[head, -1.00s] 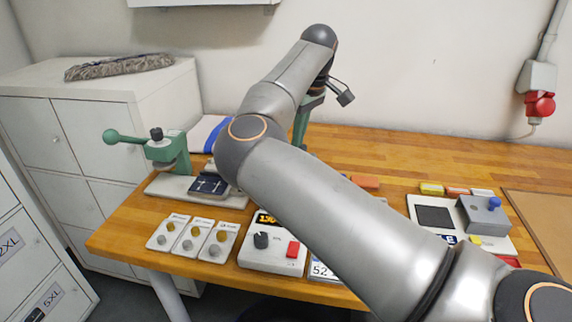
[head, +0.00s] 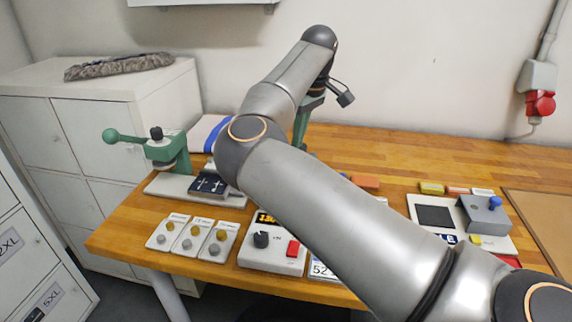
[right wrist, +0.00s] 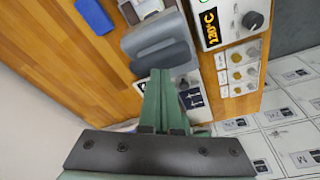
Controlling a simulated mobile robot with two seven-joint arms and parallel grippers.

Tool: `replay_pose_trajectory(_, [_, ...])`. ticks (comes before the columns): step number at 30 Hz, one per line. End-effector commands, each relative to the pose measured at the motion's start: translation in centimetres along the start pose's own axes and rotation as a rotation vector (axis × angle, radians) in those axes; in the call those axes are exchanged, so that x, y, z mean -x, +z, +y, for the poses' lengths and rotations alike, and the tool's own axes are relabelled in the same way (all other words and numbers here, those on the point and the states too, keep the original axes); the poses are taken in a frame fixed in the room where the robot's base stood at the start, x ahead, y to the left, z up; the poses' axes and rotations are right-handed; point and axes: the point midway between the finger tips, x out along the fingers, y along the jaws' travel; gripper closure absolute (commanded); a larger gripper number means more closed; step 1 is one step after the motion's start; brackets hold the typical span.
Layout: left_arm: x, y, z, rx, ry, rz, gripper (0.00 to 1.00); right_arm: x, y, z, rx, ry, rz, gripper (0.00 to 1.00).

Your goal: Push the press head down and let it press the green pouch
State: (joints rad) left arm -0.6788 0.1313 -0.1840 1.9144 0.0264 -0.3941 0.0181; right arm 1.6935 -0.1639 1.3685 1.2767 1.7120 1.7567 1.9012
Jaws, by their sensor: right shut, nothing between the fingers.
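My right gripper (head: 302,138) is mostly behind my own arm in the head view. In the right wrist view its two green fingers (right wrist: 160,80) are together, with nothing between them. Their tips are close to a grey, rounded block (right wrist: 163,58), which may be the press head; I cannot tell whether they touch. My arm hides this block in the head view. I cannot make out a green pouch in either view. My left gripper is not in view.
A green lever press (head: 168,150) stands at the left, with a dark cloth (head: 208,184) with white crosses at its base. A control box (head: 272,257) and several sample cards (head: 192,236) line the front edge. A grey block with a blue knob (head: 484,214) is at the right.

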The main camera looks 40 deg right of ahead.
Motion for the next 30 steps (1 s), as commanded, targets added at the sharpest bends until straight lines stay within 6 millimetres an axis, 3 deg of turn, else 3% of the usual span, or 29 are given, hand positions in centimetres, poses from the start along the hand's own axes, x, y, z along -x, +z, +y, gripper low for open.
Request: replay_pose_trajectory(30, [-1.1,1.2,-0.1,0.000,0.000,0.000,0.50,-2.1,1.5,0.6,-0.001,-0.002,-0.002,1.00])
